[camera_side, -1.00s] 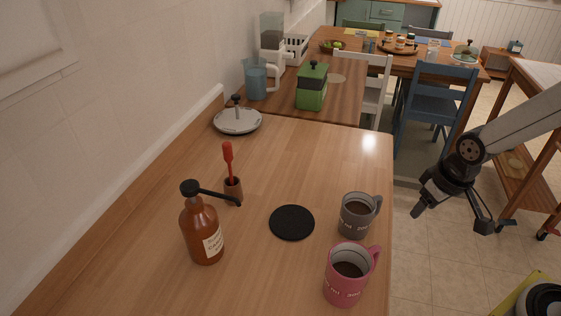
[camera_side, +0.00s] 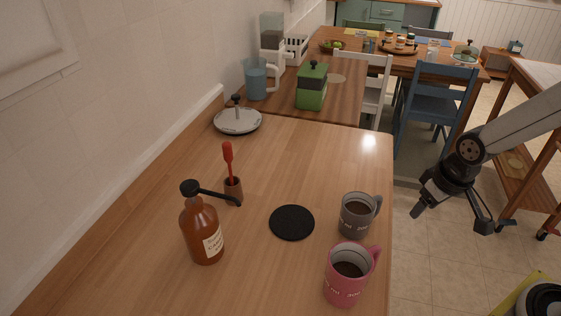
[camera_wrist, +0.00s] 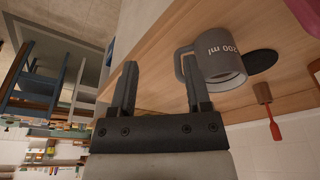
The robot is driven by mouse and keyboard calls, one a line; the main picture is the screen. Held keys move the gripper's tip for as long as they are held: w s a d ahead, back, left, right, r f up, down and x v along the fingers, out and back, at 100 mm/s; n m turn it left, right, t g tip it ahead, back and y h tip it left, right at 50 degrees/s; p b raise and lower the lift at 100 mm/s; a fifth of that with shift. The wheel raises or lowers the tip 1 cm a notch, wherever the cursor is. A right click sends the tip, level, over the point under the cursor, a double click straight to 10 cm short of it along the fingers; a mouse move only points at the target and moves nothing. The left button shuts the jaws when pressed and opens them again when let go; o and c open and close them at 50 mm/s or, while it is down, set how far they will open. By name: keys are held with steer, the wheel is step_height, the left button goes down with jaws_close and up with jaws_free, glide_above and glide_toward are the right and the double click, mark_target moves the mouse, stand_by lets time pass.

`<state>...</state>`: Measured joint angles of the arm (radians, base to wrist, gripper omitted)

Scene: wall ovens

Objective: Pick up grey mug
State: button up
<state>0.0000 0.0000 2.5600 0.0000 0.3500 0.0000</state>
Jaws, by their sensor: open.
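The grey mug (camera_side: 356,217) stands upright near the right edge of the wooden counter (camera_side: 300,170), with dark contents and its handle toward the upper right. My gripper (camera_side: 452,216) is open and empty, off the counter's right edge and apart from the mug. In the wrist view the grey mug (camera_wrist: 217,62) is just past the right finger of my gripper (camera_wrist: 162,88), its handle close to that finger. From this view I cannot tell the gap between them.
A pink mug (camera_side: 346,276) stands just in front of the grey mug. A black round coaster (camera_side: 292,222) lies to its left. A brown pump bottle (camera_side: 202,232) and a red-handled tool in a brown holder (camera_side: 233,190) stand farther left. The counter behind is mostly clear.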

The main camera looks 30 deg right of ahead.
steer(key=n+t+y, duration=0.6)
steer(key=n+y, duration=0.4)
steer(key=n, duration=1.3)
glide_toward(381, 198)
steer(key=w+a, duration=0.1)
steer(key=a, duration=0.1)
steer(key=shift+w+d+f, duration=0.2)
steer(key=shift+d+f, duration=0.05)
steer(key=shift+f, duration=0.2)
steer(key=shift+x, duration=1.35)
steer(key=shift+a, duration=0.1)
